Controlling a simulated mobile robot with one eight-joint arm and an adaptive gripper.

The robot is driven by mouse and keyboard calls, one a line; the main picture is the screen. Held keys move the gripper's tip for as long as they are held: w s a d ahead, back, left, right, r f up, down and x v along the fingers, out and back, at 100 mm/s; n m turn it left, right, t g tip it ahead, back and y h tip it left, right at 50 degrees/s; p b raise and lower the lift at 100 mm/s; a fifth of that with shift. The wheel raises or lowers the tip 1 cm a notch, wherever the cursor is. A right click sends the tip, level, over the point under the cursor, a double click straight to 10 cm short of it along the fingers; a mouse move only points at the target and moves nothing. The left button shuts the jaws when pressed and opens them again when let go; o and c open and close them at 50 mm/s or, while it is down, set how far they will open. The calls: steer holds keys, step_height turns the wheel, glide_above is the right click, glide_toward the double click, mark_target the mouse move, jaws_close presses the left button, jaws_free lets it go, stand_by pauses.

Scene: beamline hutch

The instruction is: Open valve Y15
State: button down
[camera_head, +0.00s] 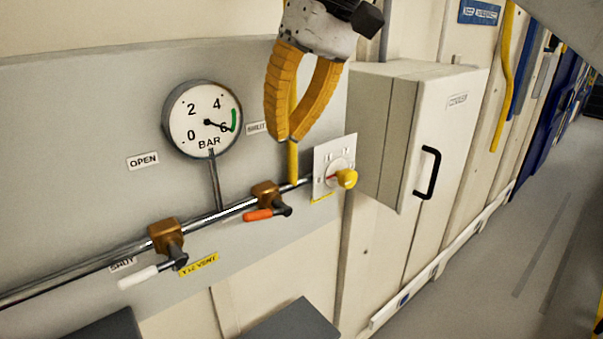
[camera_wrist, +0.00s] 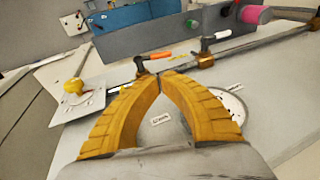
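Two lever valves sit on the grey wall pipe. The nearer brass valve (camera_head: 165,236) has a white handle (camera_head: 138,277) and a yellow tag (camera_head: 199,265) reading something like "Y12 VENT". The farther brass valve (camera_head: 266,194) has an orange handle (camera_head: 258,215). Both handles point left, roughly along the pipe. I cannot read a Y15 tag on either. The orange handle (camera_wrist: 158,56) and white handle (camera_wrist: 222,35) also show in the wrist view. My gripper (camera_head: 289,138), with yellow-orange fingers, is above the orange-handled valve, apart from it. Its fingertips (camera_wrist: 160,77) meet, with nothing seen between them.
A yellow knob (camera_head: 346,178) on a white plate and a grey cabinet (camera_head: 440,140) are to the right. Dark boxes (camera_head: 295,322) stand below.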

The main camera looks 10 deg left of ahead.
mark_target(258, 216)
steer(key=p+x, duration=0.2)
steer(key=x, duration=1)
steer(key=shift+s+a+f+b, duration=0.15)
steer(key=shift+s+f+b, duration=0.05)
steer(key=shift+f+b, duration=0.2)
steer(key=shift+s+a+f+b, duration=0.2)
steer(key=shift+f+b, duration=0.2)
steer(key=shift+r, duration=0.25)
steer(key=shift+r+p, duration=0.85)
steer(key=shift+p, duration=0.05)
